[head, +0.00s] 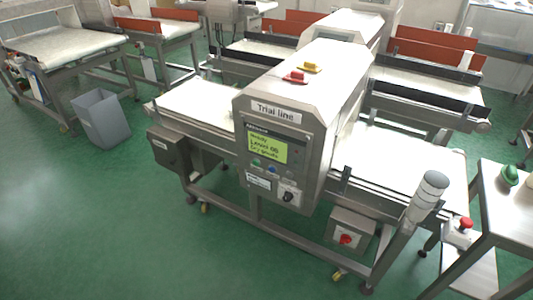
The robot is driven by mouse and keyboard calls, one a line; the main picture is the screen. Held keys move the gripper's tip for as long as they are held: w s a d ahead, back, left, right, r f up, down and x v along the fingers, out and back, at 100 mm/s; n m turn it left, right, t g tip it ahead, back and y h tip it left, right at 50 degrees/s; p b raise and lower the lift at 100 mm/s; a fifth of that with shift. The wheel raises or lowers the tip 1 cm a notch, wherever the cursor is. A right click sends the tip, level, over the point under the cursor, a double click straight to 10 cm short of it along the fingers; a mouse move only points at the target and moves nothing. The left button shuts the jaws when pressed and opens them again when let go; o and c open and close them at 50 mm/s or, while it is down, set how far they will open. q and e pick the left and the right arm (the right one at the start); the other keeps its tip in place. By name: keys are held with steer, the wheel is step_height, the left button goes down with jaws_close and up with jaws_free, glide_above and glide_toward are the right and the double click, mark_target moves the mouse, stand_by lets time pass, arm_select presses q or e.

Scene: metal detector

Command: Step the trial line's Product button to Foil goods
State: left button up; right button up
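The trial line is a steel metal detector (312,85) over a white conveyor belt (390,165), with a "Trial line" label (276,111) on its housing. Its control panel faces me. The green-yellow display (265,145) shows small text; the last line appears to read "Dry goods". Below it are a green button (256,162) and a blue button (273,170). A white label (258,181) and a dark rotary switch (288,197) sit lower. The button captions are too small to read, so I cannot tell which is Product. Neither gripper is in view.
A grey bin (101,118) stands on the green floor at left. A steel table (510,188) with a green object (509,175) is at right, near a red emergency button (466,223) and a light tower (430,190). Other conveyor lines fill the back. The front-left floor is clear.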

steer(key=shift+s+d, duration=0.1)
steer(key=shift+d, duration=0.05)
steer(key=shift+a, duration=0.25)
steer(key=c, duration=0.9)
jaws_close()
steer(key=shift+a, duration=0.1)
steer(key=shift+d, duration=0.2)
